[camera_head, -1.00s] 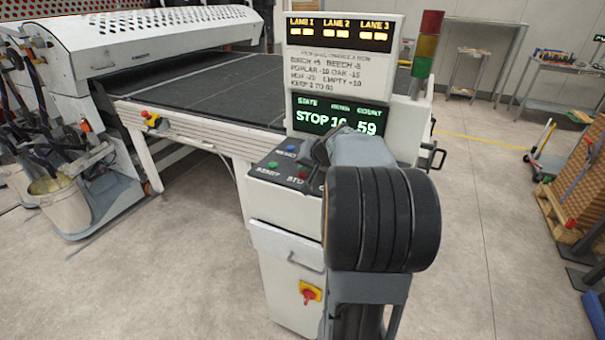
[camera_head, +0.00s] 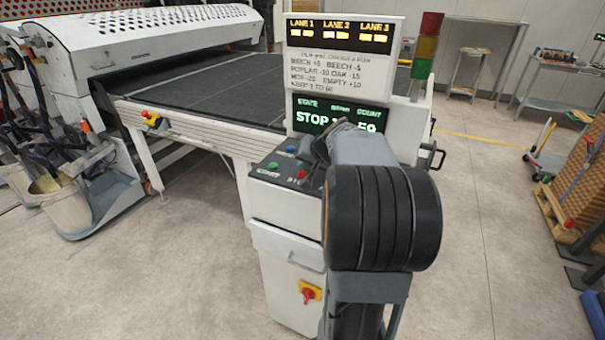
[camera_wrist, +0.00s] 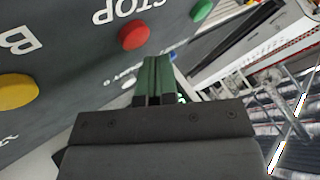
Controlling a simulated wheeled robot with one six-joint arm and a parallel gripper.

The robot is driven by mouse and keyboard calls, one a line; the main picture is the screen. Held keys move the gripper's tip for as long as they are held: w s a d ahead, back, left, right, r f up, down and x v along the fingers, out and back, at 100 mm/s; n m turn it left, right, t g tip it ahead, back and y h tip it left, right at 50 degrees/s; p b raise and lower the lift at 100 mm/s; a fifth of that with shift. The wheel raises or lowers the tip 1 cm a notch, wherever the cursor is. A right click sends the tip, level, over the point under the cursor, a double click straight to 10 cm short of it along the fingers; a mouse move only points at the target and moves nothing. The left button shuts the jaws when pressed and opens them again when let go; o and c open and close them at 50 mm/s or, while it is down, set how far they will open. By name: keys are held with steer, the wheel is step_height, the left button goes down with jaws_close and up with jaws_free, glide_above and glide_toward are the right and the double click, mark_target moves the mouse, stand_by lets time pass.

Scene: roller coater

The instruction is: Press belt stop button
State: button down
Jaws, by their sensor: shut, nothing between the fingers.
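The red stop button (camera_head: 301,174) shows on the dark sloped control panel (camera_head: 283,180), beside my gripper. In the wrist view the red button (camera_wrist: 134,35) has the word STOP next to it, seen upside down. My gripper (camera_wrist: 153,64) is shut and empty, its green fingers together. In the wrist picture its tips appear just below the red button; a gap shows between them, and I cannot tell the depth. In the head view my arm partly covers the gripper and the panel's right side. The display (camera_head: 341,118) reads STOP in its state field.
A green button (camera_head: 272,165) and a blue button (camera_head: 291,149) are on the same panel. A yellow button (camera_wrist: 17,91) shows in the wrist view. The display housing stands behind the panel. A red-yellow switch (camera_head: 309,292) is on the cabinet front. The conveyor belt (camera_head: 200,92) lies behind.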

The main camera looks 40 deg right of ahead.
mark_target(304, 173)
steer(key=shift+r+p, duration=1.6)
steer(key=shift+r, duration=0.95)
steer(key=s+f, duration=0.1)
steer(key=s+a+f+g, duration=0.1)
steer(key=f, duration=0.1)
steer(key=s+a+f+g, duration=0.1)
steer(key=shift+s+f+m, duration=0.3)
steer(key=shift+s+f, duration=0.05)
steer(key=shift+s, duration=0.05)
steer(key=s+a+f+n+g, duration=0.1)
steer(key=s+a+n, duration=0.3)
steer(key=s+a, duration=0.3)
steer(key=s+a+f+n+g, duration=0.2)
steer(key=s+a+n, duration=0.2)
steer(key=a, duration=1.1)
steer(key=shift+s+n+h, duration=0.3)
steer(key=shift+s+n, duration=0.1)
steer(key=shift+s, duration=1)
